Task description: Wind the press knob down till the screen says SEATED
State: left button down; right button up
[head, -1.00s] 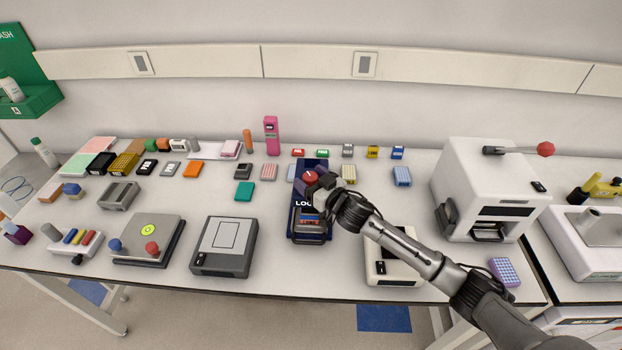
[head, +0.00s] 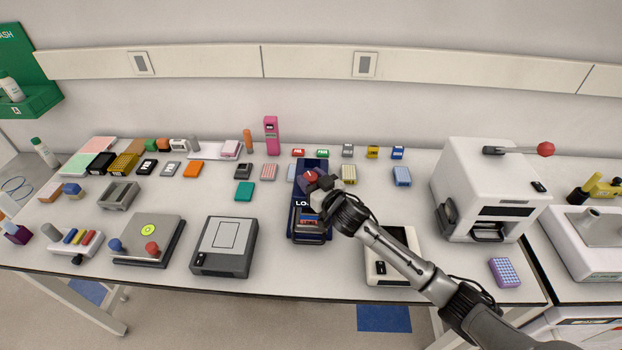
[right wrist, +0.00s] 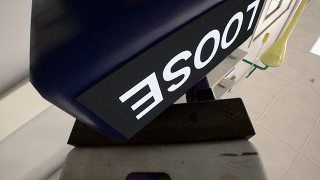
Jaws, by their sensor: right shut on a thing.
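The dark blue press (head: 297,228) stands near the middle of the bench in the head view. Its red knob (head: 311,176) is on top. My right gripper (head: 316,182) is shut on the knob, and its wrist partly covers the press's right side. The press screen (head: 300,203) shows only its first letters in the head view. In the right wrist view the screen (right wrist: 180,75) is close, tilted and upside down, and reads LOOSE. The knob and the fingertips' contact are hidden there. My left gripper is not in view.
A grey flat device (head: 224,246) stands left of the press. A cream device (head: 392,268) sits under my right forearm. A big white machine with a red-ended lever (head: 485,185) stands to the right. Several small coloured blocks line the back.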

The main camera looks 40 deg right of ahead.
jog(key=m+h, duration=0.2)
jog(key=h, duration=0.1)
jog(key=shift+a+f+g+b, duration=0.1)
jog(key=shift+g+b, duration=0.2)
jog(key=shift+b, duration=0.1)
jog(key=m+h+b, duration=0.1)
jog(key=h, duration=0.1)
jog(key=shift+m+g+h, duration=0.3)
jog(key=shift+m+g, duration=0.1)
jog(key=shift+m+g+h+b, duration=0.4)
jog(key=shift+m+h+b, duration=0.15)
jog(key=shift+h, duration=0.25)
jog(key=o, duration=0.9)
jog(key=shift+s, duration=0.1)
